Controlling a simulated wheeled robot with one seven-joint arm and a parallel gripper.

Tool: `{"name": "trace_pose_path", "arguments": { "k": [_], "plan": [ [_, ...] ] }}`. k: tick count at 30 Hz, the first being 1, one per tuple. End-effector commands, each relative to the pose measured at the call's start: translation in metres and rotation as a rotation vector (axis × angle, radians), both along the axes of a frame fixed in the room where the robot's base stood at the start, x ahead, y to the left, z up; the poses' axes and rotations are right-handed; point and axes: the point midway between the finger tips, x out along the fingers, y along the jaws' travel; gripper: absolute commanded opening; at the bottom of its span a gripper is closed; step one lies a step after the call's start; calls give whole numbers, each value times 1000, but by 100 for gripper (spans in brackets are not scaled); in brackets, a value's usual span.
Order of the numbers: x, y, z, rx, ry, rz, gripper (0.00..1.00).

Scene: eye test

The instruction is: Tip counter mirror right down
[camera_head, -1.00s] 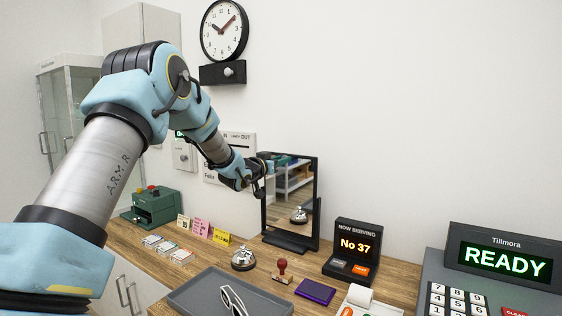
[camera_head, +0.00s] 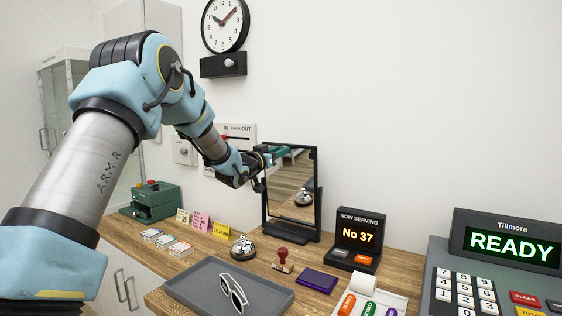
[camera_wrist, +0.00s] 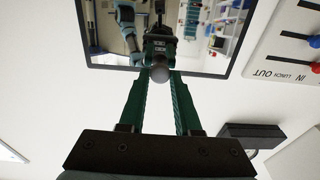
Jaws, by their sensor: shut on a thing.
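The counter mirror (camera_head: 288,200) is a black-framed rectangle on a dark foot, standing at the back of the wooden counter. Its glass reflects the counter and a bell. My gripper (camera_head: 267,160) is at the mirror's upper left edge. In the wrist view the mirror (camera_wrist: 215,58) fills the top of the picture and reflects my arm and gripper. There the green fingers of my gripper (camera_wrist: 160,80) close around a small grey round knob (camera_wrist: 160,73) at the mirror's frame edge. The fingers hide part of the frame.
A bell (camera_head: 243,249), a red stamp (camera_head: 282,262) and a purple pad (camera_head: 317,281) stand in front of the mirror. A number display (camera_head: 357,238) is to its right. A grey tray (camera_head: 190,289) holds white glasses. A wall clock (camera_head: 225,24) hangs above.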

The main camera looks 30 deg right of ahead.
Motion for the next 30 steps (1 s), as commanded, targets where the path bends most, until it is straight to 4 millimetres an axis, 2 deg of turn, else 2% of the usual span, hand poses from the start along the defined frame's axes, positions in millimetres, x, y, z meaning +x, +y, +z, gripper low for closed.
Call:
{"name": "trace_pose_path", "arguments": {
  "k": [1,15,30],
  "plan": [
    [-1,2,-8,-14,-9,0,0],
    [-10,18,-20,-142,-81,0,0],
    [-14,27,-20,-211,-119,1,0]
  ]
}}
